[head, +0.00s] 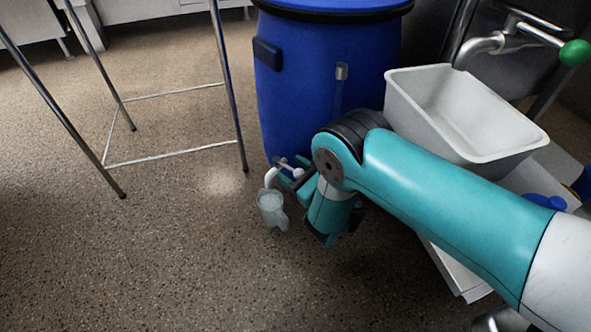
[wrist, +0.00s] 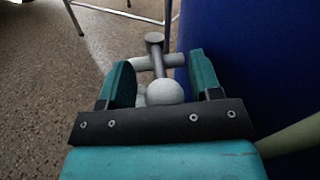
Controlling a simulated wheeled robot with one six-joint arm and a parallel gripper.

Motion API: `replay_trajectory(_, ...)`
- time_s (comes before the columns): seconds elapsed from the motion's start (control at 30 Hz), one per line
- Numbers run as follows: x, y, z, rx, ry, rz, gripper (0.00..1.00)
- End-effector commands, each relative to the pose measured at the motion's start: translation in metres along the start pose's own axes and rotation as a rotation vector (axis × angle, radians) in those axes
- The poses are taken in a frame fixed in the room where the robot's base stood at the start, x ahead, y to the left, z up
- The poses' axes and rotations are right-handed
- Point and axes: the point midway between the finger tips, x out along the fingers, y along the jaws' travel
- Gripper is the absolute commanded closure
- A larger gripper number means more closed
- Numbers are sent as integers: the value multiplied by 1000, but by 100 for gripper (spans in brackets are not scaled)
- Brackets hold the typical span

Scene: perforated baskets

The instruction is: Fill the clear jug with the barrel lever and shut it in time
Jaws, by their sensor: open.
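The blue barrel (head: 300,75) stands behind my gripper (head: 293,178), with a grey tap low on its side. In the wrist view the barrel (wrist: 255,70) fills the right side. The lever (wrist: 165,93) ends in a pale round knob that lies between the fingers of my open gripper (wrist: 160,75). The tap (wrist: 155,58) shows just beyond the fingertips. Contact between fingers and knob is not clear. The clear jug (head: 271,207) is below and left of my gripper, under a pale curved piece. Its fill level is too small to tell. The jug does not show clearly in the wrist view.
A metal-legged stand (head: 175,155) is at the left, with open floor (head: 150,260) in front. My arm crosses the right side.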

Motion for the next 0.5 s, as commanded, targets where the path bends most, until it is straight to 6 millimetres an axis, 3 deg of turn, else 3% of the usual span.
replay_trajectory(0.27, -10, -2, 5, 2, 4, 3, 42)
replay_trajectory(0.5, -35, -2, 7, 3, 5, 1, 42)
